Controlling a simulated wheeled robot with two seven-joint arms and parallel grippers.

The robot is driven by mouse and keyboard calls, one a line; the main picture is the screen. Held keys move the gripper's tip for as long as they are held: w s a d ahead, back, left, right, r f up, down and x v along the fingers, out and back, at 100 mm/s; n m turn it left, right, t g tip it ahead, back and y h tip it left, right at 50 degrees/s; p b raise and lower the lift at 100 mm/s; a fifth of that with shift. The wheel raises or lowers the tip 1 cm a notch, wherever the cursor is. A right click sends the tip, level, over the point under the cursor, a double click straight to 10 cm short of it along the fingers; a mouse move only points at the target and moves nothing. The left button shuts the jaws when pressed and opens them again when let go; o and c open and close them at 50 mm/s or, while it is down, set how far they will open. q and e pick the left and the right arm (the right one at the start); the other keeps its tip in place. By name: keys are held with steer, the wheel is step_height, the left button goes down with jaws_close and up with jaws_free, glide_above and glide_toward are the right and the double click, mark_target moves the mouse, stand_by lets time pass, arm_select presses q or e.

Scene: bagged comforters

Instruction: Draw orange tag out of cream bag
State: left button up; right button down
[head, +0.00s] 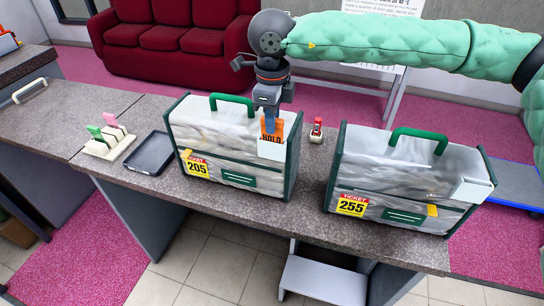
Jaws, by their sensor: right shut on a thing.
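The orange tag (268,132), with dark lettering reading HOLD, stands upright in a white pocket (271,149) at the top right of the left bag. This bag (225,140) is clear over pale cream-grey bedding, with dark green edges, a green handle and a yellow ticket marked 205. My right gripper (269,114) points down from above and is shut on the upper end of the orange tag. The tag's lower end is hidden by the pocket. My left gripper is not in view.
A similar bag (400,185), ticket 255, stands to the right. A small red-topped stamp or bottle (317,131) sits between the bags. A dark tray (150,153) and a cream holder with pink and green tags (108,143) are left on the speckled counter (60,105).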

steer(key=shift+r, duration=0.25)
steer(key=shift+r, duration=0.85)
steer(key=shift+r+b, duration=0.3)
steer(key=shift+r, duration=0.7)
steer(key=shift+r, duration=0.3)
steer(key=shift+r, duration=0.9)
